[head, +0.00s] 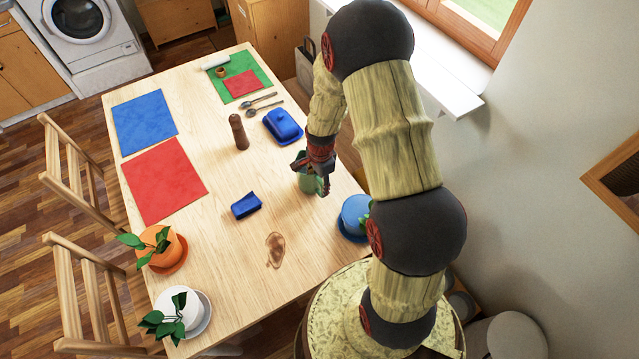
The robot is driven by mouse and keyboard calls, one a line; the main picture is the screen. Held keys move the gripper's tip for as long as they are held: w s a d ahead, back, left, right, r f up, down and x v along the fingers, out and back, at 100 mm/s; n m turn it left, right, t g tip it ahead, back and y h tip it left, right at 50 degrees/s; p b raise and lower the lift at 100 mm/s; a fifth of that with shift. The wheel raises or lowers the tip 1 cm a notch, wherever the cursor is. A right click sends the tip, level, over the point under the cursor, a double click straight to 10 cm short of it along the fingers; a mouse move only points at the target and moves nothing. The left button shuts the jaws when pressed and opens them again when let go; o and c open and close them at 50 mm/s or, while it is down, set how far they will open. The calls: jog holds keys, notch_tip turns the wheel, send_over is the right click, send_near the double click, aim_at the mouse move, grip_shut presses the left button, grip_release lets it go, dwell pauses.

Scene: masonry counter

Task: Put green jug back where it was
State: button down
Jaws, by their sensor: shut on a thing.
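The green jug (306,184) is at the right side of the wooden table, below my gripper (316,172). My gripper is shut on the jug and hides its upper part. I cannot tell whether the jug touches the table or hangs just above it.
A blue pot (353,214) stands close to the right of the jug. Plants in an orange pot (166,250) and white pot (188,312) stand front left. The tabletop (225,265) between is clear.

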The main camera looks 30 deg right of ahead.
jog(key=shift+f, duration=0.2)
jog(key=shift+f, duration=0.1)
jog(key=c, duration=1.1)
grip_release()
jog(key=shift+o, duration=0.7)
